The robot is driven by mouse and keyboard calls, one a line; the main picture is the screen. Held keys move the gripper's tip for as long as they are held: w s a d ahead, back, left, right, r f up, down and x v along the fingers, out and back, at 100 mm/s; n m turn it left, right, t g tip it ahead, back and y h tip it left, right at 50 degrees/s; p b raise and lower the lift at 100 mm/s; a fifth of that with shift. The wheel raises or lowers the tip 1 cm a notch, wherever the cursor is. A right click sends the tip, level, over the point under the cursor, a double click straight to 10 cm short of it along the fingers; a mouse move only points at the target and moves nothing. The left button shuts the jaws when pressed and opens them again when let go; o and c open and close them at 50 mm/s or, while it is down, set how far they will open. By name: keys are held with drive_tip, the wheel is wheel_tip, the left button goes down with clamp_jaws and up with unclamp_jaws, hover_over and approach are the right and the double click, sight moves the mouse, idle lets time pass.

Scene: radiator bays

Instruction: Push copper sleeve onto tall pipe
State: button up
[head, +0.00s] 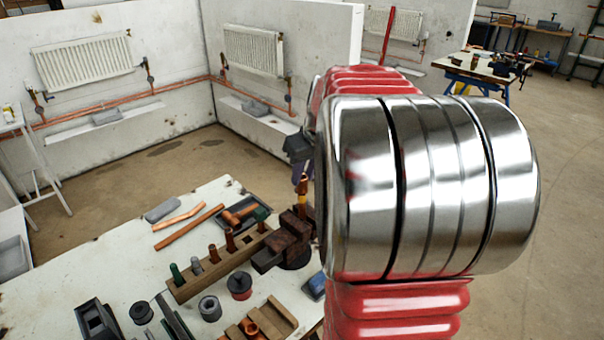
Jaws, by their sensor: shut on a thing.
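My gripper (301,166) shows as a dark shape at the left edge of my large red and silver arm, which hides much of it. It points down and is shut on a copper sleeve (302,184), of which only a small part shows just below the fingers. The tall pipe (301,208) stands upright right below, beside the dark brown vise (285,242) on the white table. The sleeve is in line above the pipe; I cannot tell whether they touch or overlap.
A wooden block (205,272) with several upright copper and green-topped pieces stands left of the vise. Loose copper pipes (188,227), a dark tray (243,212) and round fittings (210,308) lie around it on the white table (110,265). Radiators (82,58) hang behind.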

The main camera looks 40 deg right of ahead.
drive_tip(key=shift+f, duration=0.55)
drive_tip(key=shift+f, duration=0.1)
idle(0.3)
drive_tip(key=shift+f, duration=0.7)
drive_tip(key=o, duration=1.1)
drive_tip(key=shift+r, duration=0.1)
drive_tip(key=shift+r, duration=3.4)
drive_tip(key=shift+m, duration=0.3)
